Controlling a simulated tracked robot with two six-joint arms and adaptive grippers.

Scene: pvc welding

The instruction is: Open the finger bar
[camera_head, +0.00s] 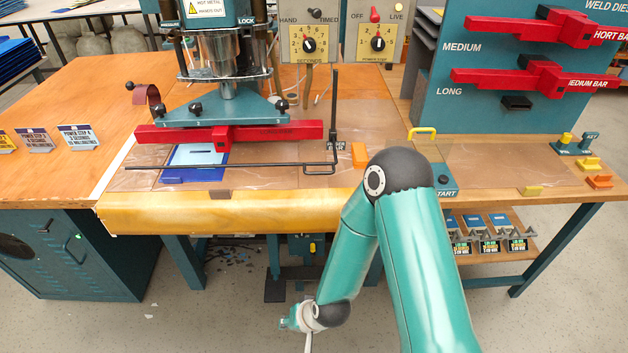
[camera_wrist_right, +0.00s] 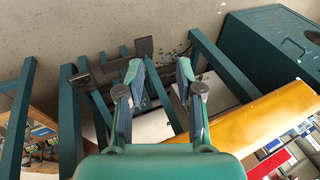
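The finger bar (camera_head: 230,165) is a thin black rod. In the head view it runs low across the table front, before the red die bar (camera_head: 229,133) of the press. At its right end it bends and meets a black upright (camera_head: 333,110). Part of a blue plate (camera_head: 195,160) lies behind and under the rod. My right gripper (camera_head: 290,320) is low in front of the table, below its edge and well apart from the bar. In the right wrist view my right gripper (camera_wrist_right: 158,72) has its fingers spread with nothing between them. My left gripper is not in view.
The table has a rounded yellow front edge (camera_head: 230,213), also in the wrist view (camera_wrist_right: 255,125). An orange block (camera_head: 359,155) sits right of the upright. A start box (camera_head: 444,181) is further right, partly behind my right arm. Table legs and a black pedal (camera_head: 275,290) are below.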

